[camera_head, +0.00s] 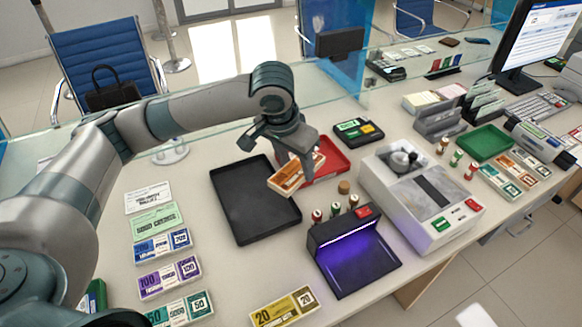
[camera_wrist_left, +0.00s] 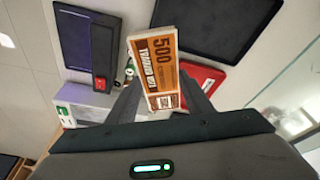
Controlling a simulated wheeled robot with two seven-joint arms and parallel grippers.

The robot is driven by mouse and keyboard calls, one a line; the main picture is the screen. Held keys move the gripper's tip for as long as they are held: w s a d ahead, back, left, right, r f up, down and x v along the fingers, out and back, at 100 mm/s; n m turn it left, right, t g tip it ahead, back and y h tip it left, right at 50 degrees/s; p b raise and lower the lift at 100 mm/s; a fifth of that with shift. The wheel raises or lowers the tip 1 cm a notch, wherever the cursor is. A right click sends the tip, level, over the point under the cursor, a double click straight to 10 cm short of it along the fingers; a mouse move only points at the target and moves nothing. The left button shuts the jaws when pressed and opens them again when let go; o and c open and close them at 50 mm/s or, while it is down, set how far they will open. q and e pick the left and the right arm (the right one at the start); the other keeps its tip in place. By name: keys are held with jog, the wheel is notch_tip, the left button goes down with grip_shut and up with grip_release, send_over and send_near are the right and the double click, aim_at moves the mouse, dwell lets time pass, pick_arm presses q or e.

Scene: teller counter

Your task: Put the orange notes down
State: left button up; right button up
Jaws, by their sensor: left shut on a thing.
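The bundle of orange notes (camera_head: 288,181) is held in my left gripper (camera_head: 297,166), above the counter between the black tray (camera_head: 247,229) and the red tray (camera_head: 336,158). It is tilted in the head view. In the left wrist view the orange notes (camera_wrist_left: 155,62), marked 500, stand between the two fingers (camera_wrist_left: 160,97). The black tray (camera_wrist_left: 212,14) and the red tray (camera_wrist_left: 208,79) lie beyond them. The black tray looks empty. My right gripper is not clearly seen in either view.
A UV lamp device (camera_head: 352,262) and several small capped bottles stand right of the black tray. A counting machine (camera_head: 424,200) is farther right. Bundles of blue (camera_head: 162,246), purple (camera_head: 169,278) and yellow (camera_head: 284,307) notes lie at the front left. A glass screen runs behind.

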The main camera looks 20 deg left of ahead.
aim_at(299, 171)
pick_arm(q)
jog(key=shift+s+d+r+n+y, duration=0.15)
jog(key=shift+s+r+n, duration=0.1)
jog(key=shift+r+n, duration=0.25)
jog(key=shift+s+d+r+n+y, duration=0.1)
jog(key=shift+s+r+n+y, duration=0.15)
jog(key=shift+r+n, duration=0.25)
jog(key=shift+s+d+r+n+y, duration=0.15)
jog(key=shift+s+r+n, duration=0.1)
jog(key=shift+r+n, duration=0.25)
